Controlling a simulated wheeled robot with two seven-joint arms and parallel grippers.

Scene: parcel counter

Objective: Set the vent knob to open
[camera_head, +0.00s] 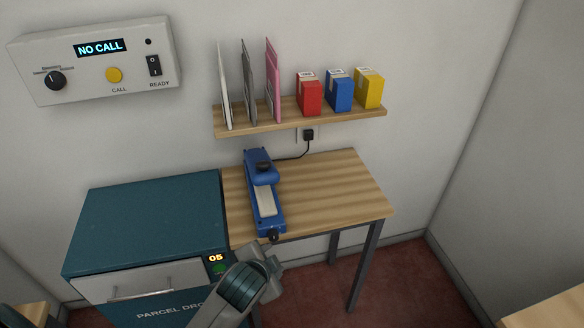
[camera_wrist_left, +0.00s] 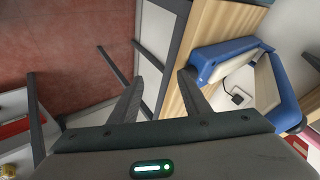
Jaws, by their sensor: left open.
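A black round knob (camera_head: 56,80) is on the left of the white wall panel (camera_head: 135,75), with small labels above it that are too small to read. I cannot tell from its marks which setting it is at. No other knob in view carries a readable vent label. My left gripper (camera_wrist_left: 160,78) is open and empty between its fingers in the left wrist view. In the head view an arm reaches up to the table's front edge, its gripper (camera_head: 275,258) just in front of the blue device, far below and right of the panel. My right gripper is not in view.
The panel also has a NO CALL display, a yellow button (camera_head: 114,75) and a rocker switch (camera_head: 154,65). A teal parcel cabinet (camera_head: 150,215) stands below. A blue device (camera_head: 265,195) is on the wooden table (camera_head: 340,190). A shelf (camera_head: 300,119) holds boards and boxes.

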